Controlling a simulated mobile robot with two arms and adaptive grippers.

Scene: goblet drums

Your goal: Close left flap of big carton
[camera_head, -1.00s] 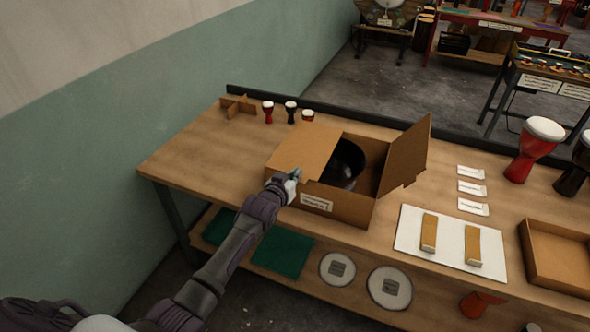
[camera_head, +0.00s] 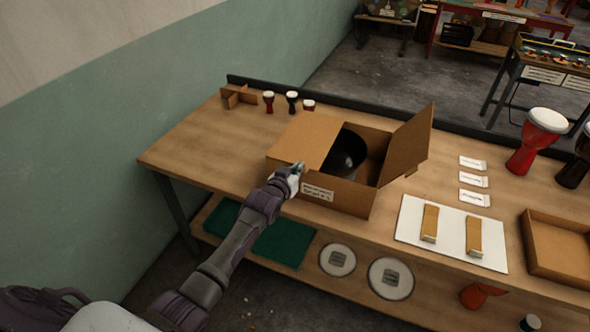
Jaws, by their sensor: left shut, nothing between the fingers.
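The big carton (camera_head: 345,197) stands on the wooden workbench with a white label on its front. Its left flap (camera_head: 306,141) lies folded inward, about flat over the left part of the opening. Its right flap (camera_head: 409,140) stands up, leaning outward. A dark round drum (camera_head: 346,152) shows inside the carton, partly hidden by the left flap. My left gripper (camera_head: 298,169) is shut and empty at the front edge of the left flap, by the carton's front wall; whether it touches is hard to tell. My right gripper is not in view.
A cardboard divider (camera_head: 239,97) and small drums (camera_head: 292,102) stand at the back left. Right of the carton are white packets (camera_head: 473,180), a white board (camera_head: 451,243) with two tan blocks, an open tray (camera_head: 560,248) and a red goblet drum (camera_head: 537,141). The bench's left end is clear.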

